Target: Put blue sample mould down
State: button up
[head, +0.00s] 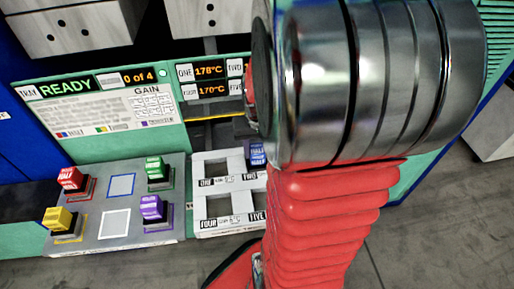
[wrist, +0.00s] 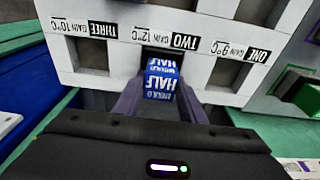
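The blue sample mould (wrist: 161,82), labelled HALF MOULD, is between the two fingers of my gripper (wrist: 160,90) in the wrist view. The fingers sit close against its sides, and my gripper looks shut on it. The mould is at the opening marked TWO in the white slotted rack (wrist: 120,42); I cannot tell whether it rests on the slot floor. In the head view the blue mould (head: 257,155) shows at the back of the white rack (head: 231,190), partly beside my arm. My arm hides the gripper there and the rack's right side.
A grey tray (head: 120,223) left of the rack holds red (head: 71,179), green (head: 155,167), yellow (head: 58,219) and purple (head: 152,208) moulds. Its blue-outlined place (head: 121,185) is empty. A panel (head: 68,88) reads READY, 0 of 4. Rack openings ONE and THREE look empty.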

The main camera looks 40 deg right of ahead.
jog(key=o, duration=0.4)
jog(key=r, duration=0.4)
jog(key=s+r, duration=0.1)
jog(key=r, duration=0.3)
jog(key=a+r, duration=0.1)
jog(key=r, duration=0.3)
jog(key=shift+s+r, duration=0.1)
jog(key=shift+s, duration=0.15)
dwell(0.3)
jog(key=shift+s+a+r+n+t+y, duration=0.15)
jog(key=shift+s+a+r+n+t, duration=0.55)
jog(key=shift+a, duration=2.95)
jog(key=shift+s+a+r+n+t+y, duration=0.2)
jog(key=shift+a+r+n+t, duration=0.95)
jog(key=shift+a, duration=2.55)
jog(key=shift+s+a+r+n+t+y, duration=0.25)
jog(key=shift+a+n, duration=1.3)
jog(key=shift+a, duration=2.1)
jog(key=shift+s, duration=0.1)
